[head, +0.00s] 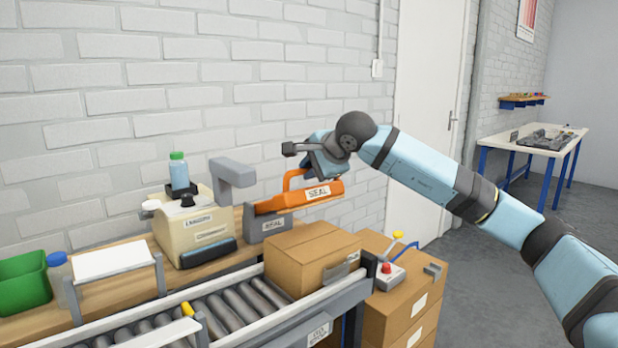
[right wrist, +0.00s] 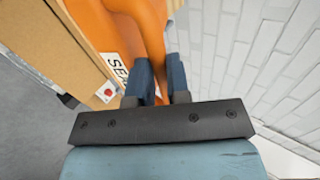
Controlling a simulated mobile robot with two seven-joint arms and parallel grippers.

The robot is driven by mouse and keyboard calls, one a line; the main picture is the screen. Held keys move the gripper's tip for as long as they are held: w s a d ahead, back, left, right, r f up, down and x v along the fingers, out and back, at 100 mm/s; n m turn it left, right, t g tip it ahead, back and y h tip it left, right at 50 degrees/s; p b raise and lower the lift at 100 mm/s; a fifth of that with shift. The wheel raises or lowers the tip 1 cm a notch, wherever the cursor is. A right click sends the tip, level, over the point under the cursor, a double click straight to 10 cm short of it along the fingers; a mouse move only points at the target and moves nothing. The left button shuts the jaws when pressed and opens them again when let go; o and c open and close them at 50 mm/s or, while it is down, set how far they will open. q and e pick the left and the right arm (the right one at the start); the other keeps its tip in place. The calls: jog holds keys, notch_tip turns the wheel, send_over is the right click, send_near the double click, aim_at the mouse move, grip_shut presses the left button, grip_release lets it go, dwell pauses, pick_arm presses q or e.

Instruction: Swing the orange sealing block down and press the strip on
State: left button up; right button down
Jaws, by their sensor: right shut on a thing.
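The orange sealing block (head: 325,193), labelled SEAL, sticks out from a grey base (head: 275,225) over the back of a cardboard box (head: 312,252). The block is tilted slightly, its right end higher, and appears apart from the box. My right gripper (head: 306,176) is shut on the block's orange handle; in the right wrist view its two blue fingers (right wrist: 161,80) stand either side of the handle (right wrist: 152,38). A greyish piece (head: 342,268) lies at the box's right edge; I cannot tell whether it is the strip. My left gripper is not in view.
The box stands at the end of a roller conveyor (head: 232,305). A cream machine (head: 190,228) with a bottle stands left of the base. Stacked cartons (head: 400,310) with a red-button control box (head: 385,277) stand on the right. A brick wall is close behind.

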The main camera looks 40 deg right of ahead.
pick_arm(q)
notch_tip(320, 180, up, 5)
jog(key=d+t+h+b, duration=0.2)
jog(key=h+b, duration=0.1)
pick_arm(e)
jog(key=s+f+b, duration=0.1)
jog(key=f+b, duration=0.1)
jog(key=f, duration=0.1)
jog(key=s+f+t+b, duration=0.1)
jog(key=s+f+b, duration=0.1)
jog(key=f, duration=0.1)
jog(key=s+f+t+b, duration=0.1)
jog(key=f+b, duration=0.1)
jog(key=f, duration=0.1)
jog(key=shift+s, duration=0.3)
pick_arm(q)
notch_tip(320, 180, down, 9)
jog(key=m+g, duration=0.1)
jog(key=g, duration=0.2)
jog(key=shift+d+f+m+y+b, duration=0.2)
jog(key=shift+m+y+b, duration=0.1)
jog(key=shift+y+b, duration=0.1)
pick_arm(e)
jog(key=shift+f, duration=0.15)
jog(key=shift+s, duration=0.1)
jog(key=c, duration=1.1)
grip_release()
